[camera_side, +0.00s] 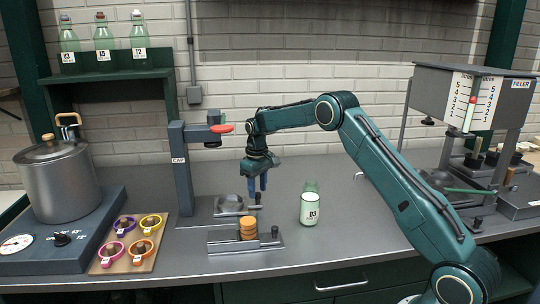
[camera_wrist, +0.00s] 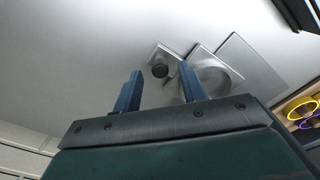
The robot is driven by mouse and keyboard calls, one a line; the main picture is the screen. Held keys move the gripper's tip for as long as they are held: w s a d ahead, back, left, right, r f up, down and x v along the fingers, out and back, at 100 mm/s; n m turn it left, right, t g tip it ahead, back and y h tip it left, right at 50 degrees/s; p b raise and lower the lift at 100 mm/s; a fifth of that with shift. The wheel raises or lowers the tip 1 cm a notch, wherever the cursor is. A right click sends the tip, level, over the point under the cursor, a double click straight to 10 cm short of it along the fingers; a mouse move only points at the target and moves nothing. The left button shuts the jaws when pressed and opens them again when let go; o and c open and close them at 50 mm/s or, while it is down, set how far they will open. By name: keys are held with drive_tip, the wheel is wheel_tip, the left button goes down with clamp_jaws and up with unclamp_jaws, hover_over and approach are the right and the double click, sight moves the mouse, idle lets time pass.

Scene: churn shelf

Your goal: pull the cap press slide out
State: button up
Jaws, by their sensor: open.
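The cap press (camera_side: 181,170) is a dark grey column labelled CAP with a red-tipped lever (camera_side: 221,128). Its slide (camera_side: 228,212) is a grey plate with a round seat, low at the column's right side. A small dark knob (camera_side: 258,199) stands at the slide's right end. My gripper (camera_side: 257,188) points down just above this knob, with its blue fingers apart and nothing between them. In the wrist view, the knob (camera_wrist: 159,70) appears between the open fingertips, and the slide's round seat (camera_wrist: 215,78) is partly hidden by the right finger.
A metal rack with stacked orange discs (camera_side: 248,228) lies just in front of the press. A milk bottle labelled B3 (camera_side: 310,208) stands to the right. A board with coloured rings (camera_side: 129,261) and a pot (camera_side: 58,185) are left. The counter between bottle and filler (camera_side: 465,90) is mostly clear.

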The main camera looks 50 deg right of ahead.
drive_tip(key=shift+f, duration=0.8)
clamp_jaws()
drive_tip(key=shift+s+d, duration=2.7)
drive_tip(key=shift+d, duration=0.05)
unclamp_jaws()
drive_tip(key=shift+r, duration=0.1)
